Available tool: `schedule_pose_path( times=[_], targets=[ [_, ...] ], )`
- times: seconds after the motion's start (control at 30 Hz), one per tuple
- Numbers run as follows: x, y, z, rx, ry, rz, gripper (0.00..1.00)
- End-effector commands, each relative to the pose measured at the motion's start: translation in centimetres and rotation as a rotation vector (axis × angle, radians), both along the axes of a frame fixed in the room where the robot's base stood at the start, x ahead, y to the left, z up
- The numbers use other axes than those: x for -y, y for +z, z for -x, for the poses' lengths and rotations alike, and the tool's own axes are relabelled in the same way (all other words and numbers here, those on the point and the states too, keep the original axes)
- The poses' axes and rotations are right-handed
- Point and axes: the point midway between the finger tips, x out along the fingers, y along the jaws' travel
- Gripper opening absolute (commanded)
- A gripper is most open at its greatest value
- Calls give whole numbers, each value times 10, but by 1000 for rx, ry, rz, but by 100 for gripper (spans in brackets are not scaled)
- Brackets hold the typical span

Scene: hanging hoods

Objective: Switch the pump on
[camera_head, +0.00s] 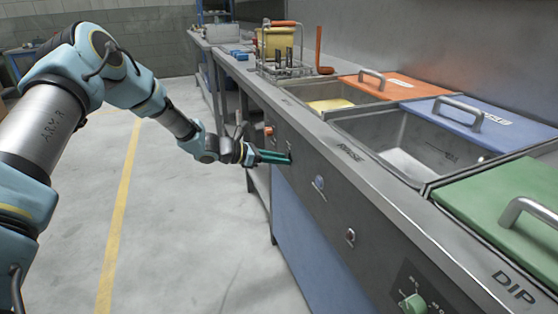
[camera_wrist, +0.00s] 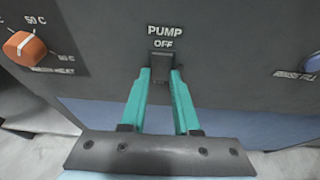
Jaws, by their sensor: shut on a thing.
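The pump switch (camera_wrist: 160,66) is a small dark lever on the grey front panel, just below the words "PUMP" and "OFF" in the wrist view. My gripper (camera_wrist: 160,72) has its two teal fingers closed on either side of the switch, holding it between the tips. In the head view my gripper (camera_head: 289,157) reaches the panel from the left, and its fingers hide the switch. Any label below the switch is hidden by the fingers.
An orange temperature knob (camera_wrist: 24,47) is left of the switch. Basins with orange (camera_head: 390,85), blue (camera_head: 466,122) and green (camera_head: 510,190) lids are above.

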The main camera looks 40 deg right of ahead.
Motion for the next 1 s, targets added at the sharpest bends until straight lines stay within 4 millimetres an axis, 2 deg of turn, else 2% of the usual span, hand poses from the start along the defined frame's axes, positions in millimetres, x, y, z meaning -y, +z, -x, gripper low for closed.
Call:
schedule_pose_path(
  times=[0.03, 0.2, 0.4, 0.73, 0.77, 1.0],
  targets=[
    [-1, -8, -1, -13, 2, 24, 0],
    [-1, -12, -1, -52, 2, 125, 0],
    [0, -10, 0, -82, 1, 206, 0],
    [0, -7, 0, -84, 0, 215, 0],
    [0, -7, 0, -84, 0, 215, 32],
    [0, -7, 0, -83, 1, 214, 59]
  ],
)
